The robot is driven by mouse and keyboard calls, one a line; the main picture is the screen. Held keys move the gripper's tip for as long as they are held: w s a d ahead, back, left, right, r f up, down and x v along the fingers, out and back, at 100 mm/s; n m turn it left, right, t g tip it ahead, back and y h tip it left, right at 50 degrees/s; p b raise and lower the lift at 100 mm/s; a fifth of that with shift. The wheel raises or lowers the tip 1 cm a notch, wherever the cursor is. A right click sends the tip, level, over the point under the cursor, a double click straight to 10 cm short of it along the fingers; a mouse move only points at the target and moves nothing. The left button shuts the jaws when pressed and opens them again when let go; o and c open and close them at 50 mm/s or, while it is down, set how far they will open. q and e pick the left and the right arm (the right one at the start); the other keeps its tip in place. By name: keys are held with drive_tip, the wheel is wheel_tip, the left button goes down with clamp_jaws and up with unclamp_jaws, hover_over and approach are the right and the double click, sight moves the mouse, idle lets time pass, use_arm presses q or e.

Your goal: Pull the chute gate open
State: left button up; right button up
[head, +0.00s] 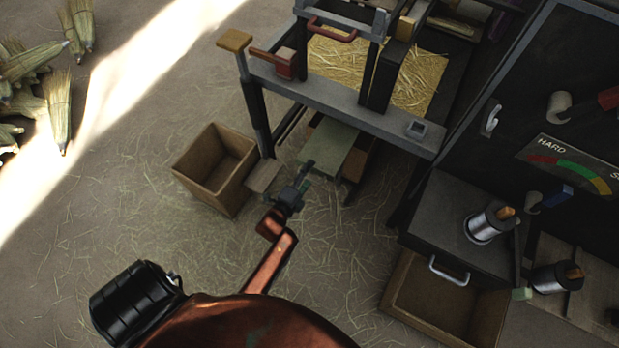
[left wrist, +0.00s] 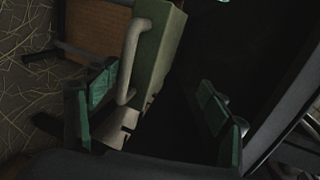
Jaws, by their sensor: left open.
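A pale green panel (head: 336,146), which looks like the chute gate, slopes out below the front beam of the machine in the head view. In the left wrist view a green part (left wrist: 162,45) carries a pale grey bar handle (left wrist: 131,58). My left gripper (head: 303,178) is at the lower left of the panel in the head view. Its green-padded fingers (left wrist: 158,110) are open in the wrist view. The handle shows between them, closer to the left finger; contact cannot be told. My right gripper is not in view.
A wooden bin (head: 188,170) stands left of the machine (head: 350,102), close to my left gripper. A dark cabinet (head: 455,225) with a grey handle stands at the right, above an open wooden box (head: 400,300). The straw-strewn floor (head: 335,255) between is clear.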

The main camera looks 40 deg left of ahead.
use_arm(q)
drive_tip(key=shift+t, duration=0.5)
drive_tip(key=r, duration=0.6)
drive_tip(key=shift+w+d, duration=0.15)
drive_tip(key=shift+w, duration=0.2)
drive_tip(key=c, duration=0.7)
drive_tip(key=shift+s+f, duration=0.1)
drive_tip(key=shift+f, duration=0.2)
